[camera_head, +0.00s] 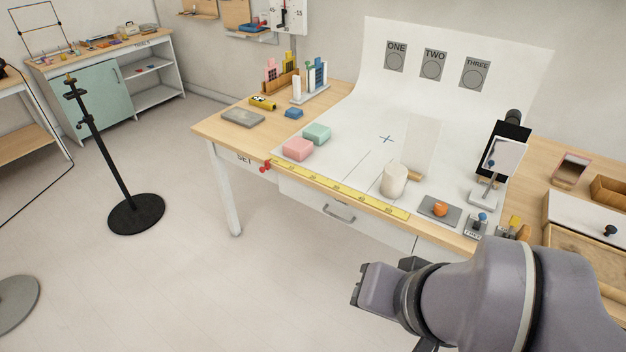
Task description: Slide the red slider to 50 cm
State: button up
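The red slider (265,166) sits at the left end of a yellow ruler (340,190) along the front edge of the white-covered table. The ruler's marks are too small to read. My arm reaches in from the lower right, and my gripper (378,288) is in front of the table, over the floor. It is well to the right of the slider and apart from it. The fingertips are not clearly seen, so whether they are open or shut cannot be told.
Pink (298,149) and green (317,134) blocks lie behind the ruler's left part. A cream cylinder (393,181) stands behind its right part. A grey pad (440,211) with an orange ball lies right of the ruler. The floor before the table is clear.

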aim_at(267, 166)
jog(key=i+j+u, duration=0.25)
jog(key=i, duration=0.6)
jog(key=i+u, duration=0.3)
jog(key=i, duration=0.55)
